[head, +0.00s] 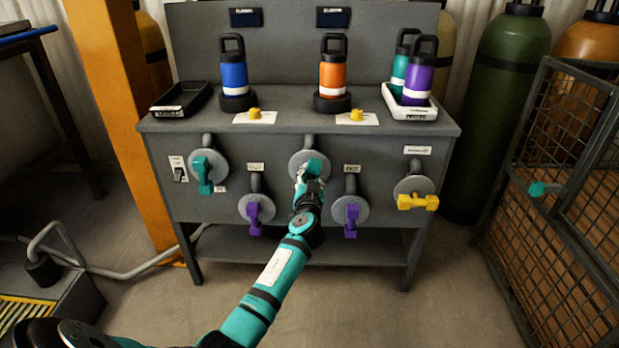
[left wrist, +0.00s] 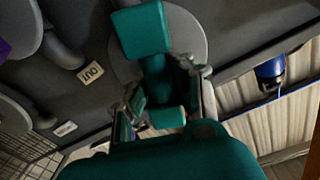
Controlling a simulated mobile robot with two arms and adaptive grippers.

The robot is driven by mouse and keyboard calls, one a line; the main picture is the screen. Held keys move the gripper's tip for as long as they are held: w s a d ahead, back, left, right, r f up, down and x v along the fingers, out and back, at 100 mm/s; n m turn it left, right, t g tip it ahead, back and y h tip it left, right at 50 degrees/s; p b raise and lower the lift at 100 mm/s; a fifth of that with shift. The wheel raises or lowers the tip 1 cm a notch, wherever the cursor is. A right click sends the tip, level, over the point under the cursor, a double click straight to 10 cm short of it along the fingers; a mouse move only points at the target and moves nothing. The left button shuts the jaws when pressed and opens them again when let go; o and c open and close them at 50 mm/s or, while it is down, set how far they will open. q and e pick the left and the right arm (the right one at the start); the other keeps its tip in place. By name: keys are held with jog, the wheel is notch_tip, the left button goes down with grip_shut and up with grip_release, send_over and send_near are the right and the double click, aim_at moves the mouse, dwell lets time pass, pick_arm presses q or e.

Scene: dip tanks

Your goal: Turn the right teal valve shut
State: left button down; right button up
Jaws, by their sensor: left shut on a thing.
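The right teal valve is the middle one in the upper row on the bench front; part of its teal handle (head: 315,165) shows above my left gripper (head: 307,180). In the left wrist view, the teal handle (left wrist: 140,32) is a bar with a block at each end, in front of a round grey plate (left wrist: 187,40). My left gripper (left wrist: 163,100) is shut on this handle, with one finger on each side of the bar. The gripper hides most of the handle in the head view. The left teal valve (head: 204,172) stands apart, its handle pointing down. My right gripper is not in view.
Purple valves (head: 254,214) (head: 351,216) sit lower on either side of my left gripper. A yellow valve (head: 418,202) is at the right. Bottles stand on the bench top (head: 290,122). A mesh cage (head: 560,185) is at the right. The floor before the bench is clear.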

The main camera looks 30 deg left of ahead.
pick_arm(q)
jog(key=m, duration=0.3)
jog(key=shift+d+f+m, duration=0.15)
jog(key=shift+m, duration=0.25)
jog(key=m, duration=0.3)
jog(key=shift+w+d+m, duration=0.1)
jog(key=shift+d+m, duration=0.05)
jog(key=shift+m, duration=0.15)
jog(key=m, duration=0.4)
jog(key=shift+f+p, duration=0.2)
jog(key=shift+p, duration=0.1)
jog(key=shift+d+f+m+p, duration=0.1)
jog(key=shift+m+p, duration=0.05)
jog(key=shift+m, duration=0.7)
jog(key=shift+f+m+p, duration=0.1)
jog(key=shift+m+p, duration=0.05)
jog(key=shift+m, duration=0.7)
jog(key=shift+f, duration=0.1)
jog(key=c, duration=1.2)
grip_release()
jog(key=shift+w+d, duration=0.1)
jog(key=shift+o, duration=0.2)
jog(key=v, duration=1.2)
